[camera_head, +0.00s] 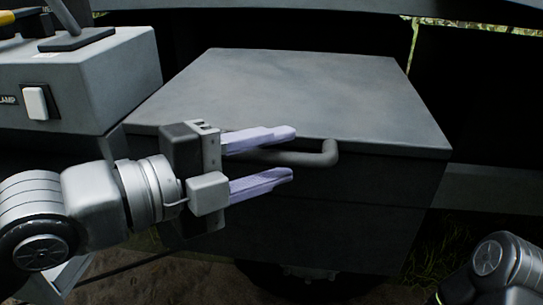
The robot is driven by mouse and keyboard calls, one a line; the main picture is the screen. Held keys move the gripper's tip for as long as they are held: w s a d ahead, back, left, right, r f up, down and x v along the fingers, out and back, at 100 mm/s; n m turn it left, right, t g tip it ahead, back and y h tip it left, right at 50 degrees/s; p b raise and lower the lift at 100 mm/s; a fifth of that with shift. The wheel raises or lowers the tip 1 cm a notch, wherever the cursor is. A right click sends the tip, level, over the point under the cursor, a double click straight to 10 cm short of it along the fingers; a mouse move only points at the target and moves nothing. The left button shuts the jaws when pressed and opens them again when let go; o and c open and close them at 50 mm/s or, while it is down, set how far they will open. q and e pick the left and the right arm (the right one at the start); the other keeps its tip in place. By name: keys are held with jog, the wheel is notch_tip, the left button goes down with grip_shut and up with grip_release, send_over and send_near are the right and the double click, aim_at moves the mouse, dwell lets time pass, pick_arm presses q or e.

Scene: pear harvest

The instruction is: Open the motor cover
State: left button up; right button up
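The motor cover (300,95) is the flat grey lid of a dark box, and it lies shut. A grey bar handle (318,155) sticks out from the lid's front edge. My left gripper (292,154) is open in front of the box. Its two pale purple fingers lie one above and one below the handle's level, with a gap between them. The handle's left part is hidden behind the upper finger and gripper body; I cannot tell whether they touch. Only part of my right arm shows at the lower right corner; its gripper is out of view.
A grey control box (85,75) with a white switch (37,102) and a lever (68,22) stands at the upper left, close to the lid. Dark frame panels stand behind the lid. Soil and grass (440,250) show below.

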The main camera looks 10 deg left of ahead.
pick_arm(q)
grip_shut()
dwell(1.4)
